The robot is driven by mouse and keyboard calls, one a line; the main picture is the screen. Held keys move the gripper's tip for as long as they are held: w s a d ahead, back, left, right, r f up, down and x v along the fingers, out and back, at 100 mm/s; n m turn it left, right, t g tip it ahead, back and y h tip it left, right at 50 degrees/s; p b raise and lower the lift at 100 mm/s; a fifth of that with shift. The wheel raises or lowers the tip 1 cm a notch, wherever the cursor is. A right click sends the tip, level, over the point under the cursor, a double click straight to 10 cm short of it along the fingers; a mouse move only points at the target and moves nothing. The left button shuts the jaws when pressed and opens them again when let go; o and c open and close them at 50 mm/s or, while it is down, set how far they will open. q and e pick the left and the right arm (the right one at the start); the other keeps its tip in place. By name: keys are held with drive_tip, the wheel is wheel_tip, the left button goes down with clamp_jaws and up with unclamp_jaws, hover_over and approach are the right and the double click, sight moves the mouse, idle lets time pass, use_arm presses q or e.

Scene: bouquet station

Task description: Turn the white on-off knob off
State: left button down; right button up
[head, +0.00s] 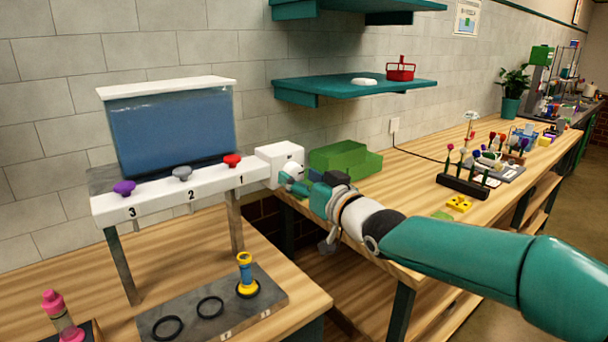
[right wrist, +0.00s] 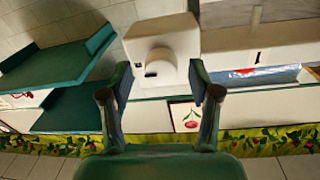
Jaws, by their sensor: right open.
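The white on-off knob (head: 292,170) is on the front of a white box (head: 272,155) at the right end of the dispenser. In the right wrist view the round knob (right wrist: 163,64) faces me, with a small dark mark on its face. My right gripper (head: 290,181) is at the box front, partly covering the knob. In the right wrist view its two fingers (right wrist: 159,72) are spread apart, one to each side of the knob in the picture. I cannot tell whether either finger touches it. My left gripper is not in view.
The dispenser's blue tank (head: 172,130) stands left of the box, above purple (head: 124,187), grey (head: 181,173) and red (head: 232,160) knobs. A green bin (head: 340,158) is just right of the box. A teal shelf (head: 355,88) hangs above. A blue-yellow vial (head: 245,272) stands below.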

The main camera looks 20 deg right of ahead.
drive_tip(key=shift+w+a, duration=0.1)
drive_tip(key=shift+w, duration=0.15)
